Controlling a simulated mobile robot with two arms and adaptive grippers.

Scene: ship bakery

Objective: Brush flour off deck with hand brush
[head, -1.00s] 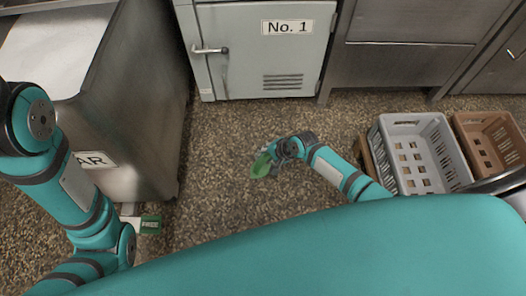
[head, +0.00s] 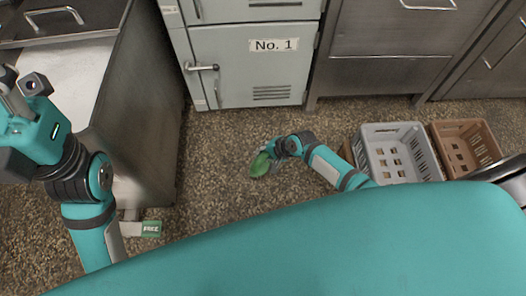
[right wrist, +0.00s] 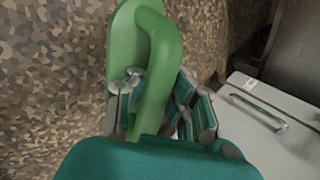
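The green hand brush (head: 260,164) is low over the deck (head: 215,150), in front of the locker. Whether its bristles touch the deck cannot be told. My right gripper (head: 273,156) is shut on its curved handle; in the right wrist view the fingers (right wrist: 160,100) sit on both sides of the handle of the brush (right wrist: 155,55). The deck is speckled brown, and I cannot pick out flour on it. My left gripper (head: 22,95) is raised at the far left, by the steel counter; whether it is open is unclear.
A grey locker marked No. 1 (head: 255,75) stands behind. A steel counter (head: 135,110) bounds the left, with a white item with a green label (head: 140,229) at its foot. A grey crate (head: 425,150) and a brown crate (head: 483,133) stand right. Deck between is clear.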

